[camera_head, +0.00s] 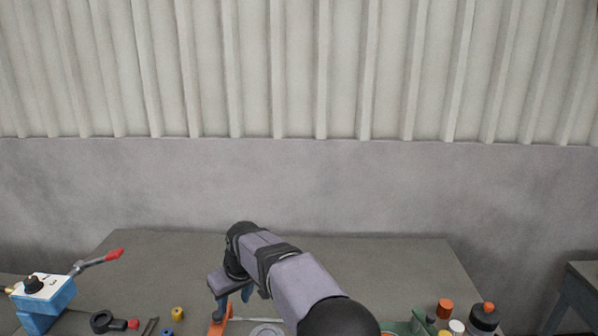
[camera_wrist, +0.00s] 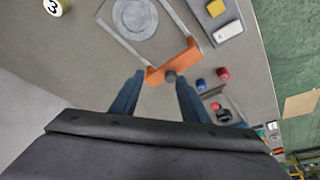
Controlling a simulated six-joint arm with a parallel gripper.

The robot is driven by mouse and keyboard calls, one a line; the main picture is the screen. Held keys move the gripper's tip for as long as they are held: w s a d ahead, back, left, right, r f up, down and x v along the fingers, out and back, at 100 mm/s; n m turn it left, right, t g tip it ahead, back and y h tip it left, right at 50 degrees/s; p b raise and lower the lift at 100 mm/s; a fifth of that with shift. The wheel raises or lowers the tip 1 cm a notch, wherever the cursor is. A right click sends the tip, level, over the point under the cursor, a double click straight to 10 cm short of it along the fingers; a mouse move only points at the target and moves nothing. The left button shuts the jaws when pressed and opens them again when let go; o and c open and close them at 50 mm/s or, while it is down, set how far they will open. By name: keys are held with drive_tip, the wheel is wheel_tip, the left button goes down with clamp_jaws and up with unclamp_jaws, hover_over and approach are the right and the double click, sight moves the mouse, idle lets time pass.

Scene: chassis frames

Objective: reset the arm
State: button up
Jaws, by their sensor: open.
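My gripper (camera_head: 234,300) hangs over the front middle of the grey table (camera_head: 370,262) with its blue fingers pointing down. In the wrist view its two fingers (camera_wrist: 160,78) stand apart, with nothing seen held between them. An orange bar (camera_wrist: 172,62) with two pale rods lies beyond the fingertips. The bar also shows in the head view (camera_head: 217,327), beside the fingers. I cannot tell whether a finger touches it. A grey round plate (camera_wrist: 135,17) lies between the rods. My forearm hides part of the table.
A blue and white box (camera_head: 42,292) with a red-tipped lever stands at the left. A black bottle (camera_head: 484,318) and other containers stand at the front right. Small blue (camera_wrist: 201,86) and red (camera_wrist: 224,73) pieces lie near the bar. The table's back is clear.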

drive_tip(key=s+d+f+m+g+h, duration=0.15)
drive_tip(key=s+d, duration=0.25)
drive_tip(key=d, duration=0.4)
drive_tip(key=s+d+r+m, duration=0.1)
drive_tip(key=s+d+m, duration=0.15)
drive_tip(key=d, duration=0.45)
drive_tip(key=s+d+f+m+h, duration=0.1)
drive_tip(key=s+d, duration=0.4)
drive_tip(key=d, duration=0.3)
drive_tip(key=s+d+f+m+g, duration=0.1)
drive_tip(key=s+d+f, duration=0.1)
drive_tip(key=s+d, duration=0.3)
drive_tip(key=s+d+f+m, duration=0.2)
drive_tip(key=s+d, duration=0.3)
drive_tip(key=s, duration=0.8)
drive_tip(key=shift+d+f+g, duration=0.35)
drive_tip(key=shift+d, duration=0.05)
